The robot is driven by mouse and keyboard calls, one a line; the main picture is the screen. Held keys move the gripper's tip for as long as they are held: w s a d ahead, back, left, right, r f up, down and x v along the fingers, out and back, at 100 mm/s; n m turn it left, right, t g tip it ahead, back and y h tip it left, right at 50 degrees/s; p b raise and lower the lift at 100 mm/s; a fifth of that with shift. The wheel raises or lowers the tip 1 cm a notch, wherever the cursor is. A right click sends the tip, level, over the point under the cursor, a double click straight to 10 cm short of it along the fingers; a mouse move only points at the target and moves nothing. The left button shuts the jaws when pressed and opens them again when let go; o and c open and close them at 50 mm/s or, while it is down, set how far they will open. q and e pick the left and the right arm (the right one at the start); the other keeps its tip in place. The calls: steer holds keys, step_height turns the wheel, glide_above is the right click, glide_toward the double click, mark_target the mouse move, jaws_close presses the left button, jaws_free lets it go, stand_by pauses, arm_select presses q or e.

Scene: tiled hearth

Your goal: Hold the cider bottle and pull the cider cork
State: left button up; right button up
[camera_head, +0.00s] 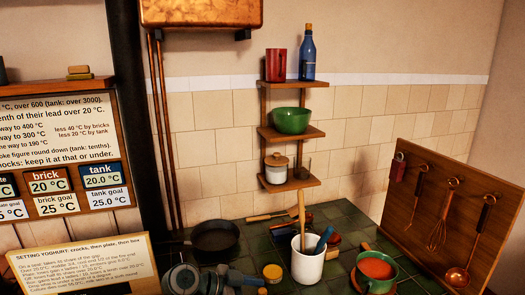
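A blue bottle (308,58) stands upright at the right end of the top wall shelf. It is the only bottle I can make out, and I cannot tell from its label whether it is the cider bottle. A small brownish piece, which may be the cork (308,27), sits at the top of its neck. Neither gripper's fingers can be made out. A grey-blue rounded shape at the lower left edge may be part of my arm. Nothing touches the bottle.
A red cup (276,65) stands left of the bottle. Lower shelves hold a green bowl (291,120) and a lidded jar (276,168). Below are a black pan (215,236), a white utensil crock (307,262) and a green pot (375,270). A utensil board (425,190) stands right.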

arm_select(q)
steer(key=shift+a, duration=0.1)
steer(key=v, duration=1.2)
arm_select(e)
steer(key=o, duration=1.3)
steer(key=shift+o, duration=0.2)
